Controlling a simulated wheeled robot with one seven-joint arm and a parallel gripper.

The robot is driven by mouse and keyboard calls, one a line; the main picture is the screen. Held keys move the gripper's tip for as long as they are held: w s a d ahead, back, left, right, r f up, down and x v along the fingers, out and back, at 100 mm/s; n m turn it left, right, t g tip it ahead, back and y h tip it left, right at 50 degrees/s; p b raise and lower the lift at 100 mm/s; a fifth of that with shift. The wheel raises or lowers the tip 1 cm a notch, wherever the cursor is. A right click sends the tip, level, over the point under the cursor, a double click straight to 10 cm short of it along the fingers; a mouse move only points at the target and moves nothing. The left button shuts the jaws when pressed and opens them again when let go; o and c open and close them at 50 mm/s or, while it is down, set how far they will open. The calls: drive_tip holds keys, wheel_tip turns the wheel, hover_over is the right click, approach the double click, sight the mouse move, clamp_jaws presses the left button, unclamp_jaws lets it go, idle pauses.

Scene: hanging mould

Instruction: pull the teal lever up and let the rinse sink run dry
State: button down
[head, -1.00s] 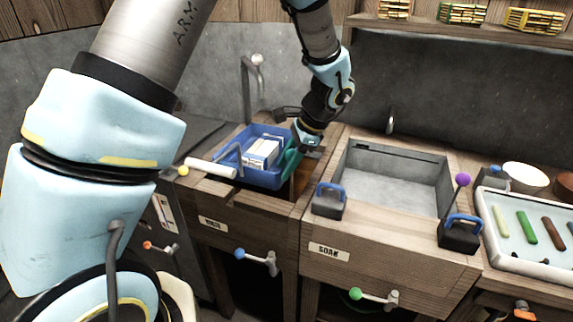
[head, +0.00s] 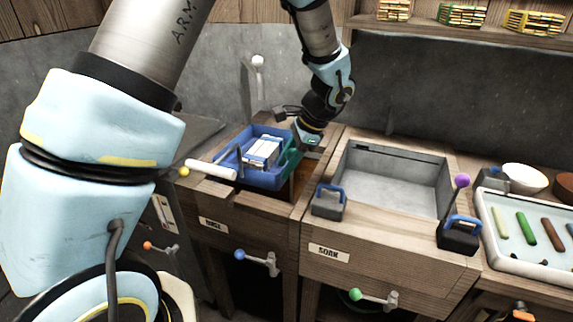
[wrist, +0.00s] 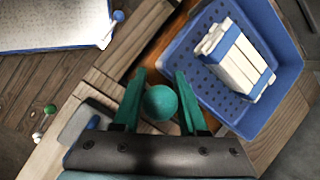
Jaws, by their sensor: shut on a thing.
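The teal lever's round knob (wrist: 160,102) sits between the two green fingers of my gripper (wrist: 160,80) in the wrist view, and the gripper is shut on it. The lever's shaft is hidden. In the head view my gripper (head: 292,156) reaches down at the right side of a blue perforated basket (head: 262,180). The rinse sink (head: 240,203) is the left wooden basin, and the basket sits over it. The basket holds a white block with blue bands (wrist: 236,65). I cannot tell the water level.
The soak sink (head: 395,180) stands to the right, with blue-handled blocks (head: 328,200) on its rim. A white tray of coloured sticks (head: 490,225) is farther right. A white roller (head: 210,169) lies left of the basket. Small levers (head: 257,261) stick out in front.

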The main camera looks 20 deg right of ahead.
wheel_tip(320, 180, up, 4)
drive_tip(key=shift+p, duration=1)
drive_tip(key=shift+d, duration=0.1)
drive_tip(key=c, duration=0.8)
unclamp_jaws()
drive_tip(key=shift+c, duration=0.2)
drive_tip(key=o, duration=0.4)
drive_tip(key=b+v, duration=0.2)
drive_tip(key=v, duration=0.8)
drive_tip(key=shift+s+d+r, duration=0.1)
drive_tip(key=shift+r, duration=0.25)
